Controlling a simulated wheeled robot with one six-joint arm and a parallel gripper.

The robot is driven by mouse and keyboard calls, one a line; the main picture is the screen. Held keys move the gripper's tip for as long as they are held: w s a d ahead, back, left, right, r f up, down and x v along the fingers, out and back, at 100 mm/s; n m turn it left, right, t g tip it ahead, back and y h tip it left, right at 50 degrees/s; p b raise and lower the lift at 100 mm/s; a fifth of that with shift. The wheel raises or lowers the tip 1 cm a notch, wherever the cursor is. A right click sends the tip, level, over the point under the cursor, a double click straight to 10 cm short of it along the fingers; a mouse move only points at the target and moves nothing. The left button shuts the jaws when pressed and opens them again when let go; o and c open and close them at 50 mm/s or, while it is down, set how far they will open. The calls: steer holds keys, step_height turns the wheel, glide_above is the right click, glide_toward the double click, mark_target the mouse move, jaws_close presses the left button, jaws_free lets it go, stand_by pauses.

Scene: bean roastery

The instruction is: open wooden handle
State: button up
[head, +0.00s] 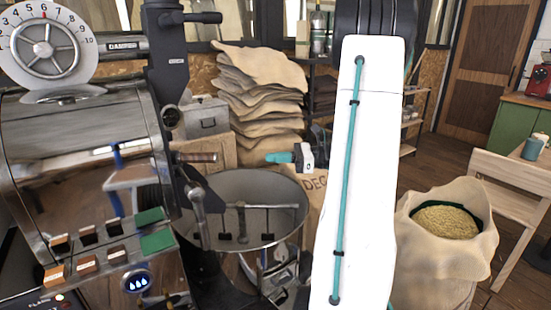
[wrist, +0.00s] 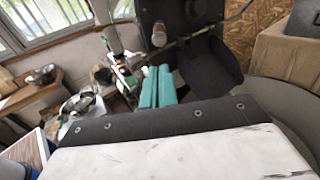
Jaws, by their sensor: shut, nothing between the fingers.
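The wooden handle (head: 197,157) is a short brown bar on the front of the metal roaster (head: 85,140), just above the round cooling pan. It sticks out to the right, roughly level. My gripper (head: 268,157) has teal fingers that point left toward the handle at about the same height in the picture, with a clear gap between them. In the wrist view the two teal fingers of my gripper (wrist: 158,72) lie side by side, shut and empty. A small rounded pale-brown end (wrist: 159,35) shows beyond them; I cannot tell whether it is the handle.
The round cooling pan (head: 303,222) with stirring arms lies below the handle and my gripper. Stacked burlap sacks (head: 262,68) and a cardboard box (head: 208,152) stand behind.

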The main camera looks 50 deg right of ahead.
mark_target(201, 158)
steer(key=o, duration=0.5)
steer(key=shift+w+a, duration=0.15)
steer(key=shift+w, duration=0.1)
steer(key=o, duration=0.5)
steer(key=shift+w+a+n, duration=0.3)
steer(key=shift+w+a, duration=0.4)
steer(key=shift+w, duration=0.25)
steer(key=shift+c, duration=0.2)
steer(key=w+a, duration=0.4)
steer(key=w+a+n, duration=0.1)
steer(key=w+a, duration=0.3)
steer(key=w, duration=0.1)
steer(key=w+a+n, duration=0.1)
steer(key=w+a, duration=0.3)
steer(key=w, duration=0.1)
steer(key=shift+w, duration=0.2)
jaws_close()
steer(key=shift+a+n, duration=0.1)
steer(key=shift+n, duration=0.2)
